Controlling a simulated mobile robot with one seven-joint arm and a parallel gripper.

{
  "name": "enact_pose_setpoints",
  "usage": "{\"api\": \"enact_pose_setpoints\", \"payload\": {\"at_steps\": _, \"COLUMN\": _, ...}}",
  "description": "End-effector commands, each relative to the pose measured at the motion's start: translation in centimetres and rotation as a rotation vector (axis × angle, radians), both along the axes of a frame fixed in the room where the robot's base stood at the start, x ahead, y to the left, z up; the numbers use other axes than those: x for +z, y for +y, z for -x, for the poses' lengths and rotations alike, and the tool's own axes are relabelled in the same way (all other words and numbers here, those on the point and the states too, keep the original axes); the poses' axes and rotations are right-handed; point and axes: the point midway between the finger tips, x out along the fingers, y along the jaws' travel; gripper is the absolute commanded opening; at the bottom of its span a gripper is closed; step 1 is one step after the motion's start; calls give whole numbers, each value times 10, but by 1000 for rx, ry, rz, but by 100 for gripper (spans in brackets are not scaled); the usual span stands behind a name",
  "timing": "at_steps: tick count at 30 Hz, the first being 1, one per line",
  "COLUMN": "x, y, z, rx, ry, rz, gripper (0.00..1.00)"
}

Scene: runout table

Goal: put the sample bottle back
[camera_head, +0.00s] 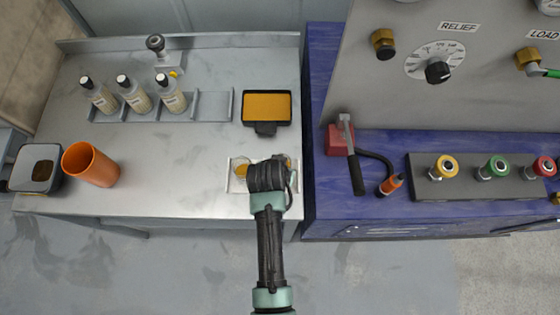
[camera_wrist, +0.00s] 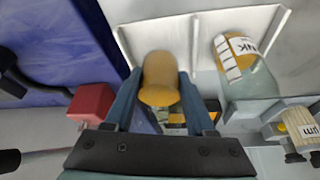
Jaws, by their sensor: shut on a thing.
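My gripper (camera_wrist: 165,105) points down over the white tray (camera_head: 232,181) near the front right of the steel table. It is shut on a tan and amber bottle (camera_wrist: 160,78), which shows between the two fingers in the wrist view. I take this for the sample bottle. It is at the tray's left compartment in that view; whether it touches the tray floor I cannot tell. In the head view my wrist hides most of it. A clear bottle with an amber part and a lettered label (camera_wrist: 238,58) is across the divider (camera_wrist: 195,45).
A grey rack (camera_head: 215,105) holds three black-capped bottles (camera_head: 136,94), with free space at its right. A black tray with an orange pad (camera_head: 267,106) is behind my gripper. An orange cup (camera_head: 90,165) stands at left. The blue bench (camera_head: 330,205) with a red block (camera_head: 336,140) is at right.

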Motion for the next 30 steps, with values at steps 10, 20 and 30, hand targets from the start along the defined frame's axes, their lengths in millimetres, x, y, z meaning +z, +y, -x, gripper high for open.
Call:
{"api": "enact_pose_setpoints", "payload": {"at_steps": 10, "x": -19, "y": 0, "z": -1, "rx": 0, "ry": -2, "rz": 1, "gripper": 0}}
{"api": "enact_pose_setpoints", "payload": {"at_steps": 20, "x": -22, "y": 0, "z": -1, "rx": 0, "ry": -1, "rz": 0, "gripper": 73}}
{"api": "enact_pose_setpoints", "payload": {"at_steps": 30, "x": -21, "y": 0, "z": -1, "rx": 0, "ry": -1, "rz": 0, "gripper": 85}}
